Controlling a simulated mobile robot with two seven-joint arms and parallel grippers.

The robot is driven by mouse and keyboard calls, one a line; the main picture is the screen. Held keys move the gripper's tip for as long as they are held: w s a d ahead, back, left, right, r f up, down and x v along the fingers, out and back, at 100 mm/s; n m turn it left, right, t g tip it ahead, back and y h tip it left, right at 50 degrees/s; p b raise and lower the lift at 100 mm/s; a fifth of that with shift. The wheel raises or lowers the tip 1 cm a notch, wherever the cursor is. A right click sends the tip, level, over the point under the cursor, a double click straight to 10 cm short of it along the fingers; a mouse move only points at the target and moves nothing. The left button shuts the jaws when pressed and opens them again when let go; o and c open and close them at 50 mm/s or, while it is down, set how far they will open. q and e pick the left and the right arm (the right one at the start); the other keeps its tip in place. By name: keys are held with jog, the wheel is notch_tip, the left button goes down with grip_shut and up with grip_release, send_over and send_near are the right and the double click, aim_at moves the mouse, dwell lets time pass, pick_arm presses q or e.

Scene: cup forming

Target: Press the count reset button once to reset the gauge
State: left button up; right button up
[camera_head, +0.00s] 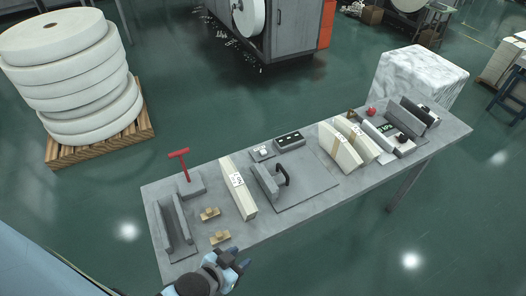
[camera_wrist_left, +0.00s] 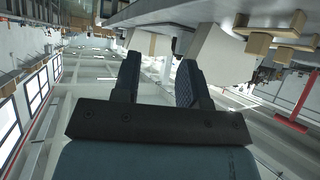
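On the grey table (camera_head: 315,203), a small dark gauge with a lit green display (camera_head: 385,127) lies toward the right end. A red round knob (camera_head: 371,111) stands just behind it. A dark box with light spots on top (camera_head: 289,140) and a small pale unit (camera_head: 262,152) stand at the back middle. I cannot tell which part is the count reset button. My left gripper (camera_head: 238,261) is at the table's front left edge, far from the gauge. Its fingers are apart and empty in the left wrist view (camera_wrist_left: 158,82). My right gripper is not in view.
A red T-handle (camera_head: 179,154), small wooden blocks (camera_head: 210,213), and a pale labelled stack (camera_head: 238,187) stand at the table's left. Curved cream stacks (camera_head: 340,148) stand between the middle and the gauge. The table's front right strip is mostly clear.

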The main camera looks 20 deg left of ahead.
pick_arm(q)
grip_shut()
dwell(1.5)
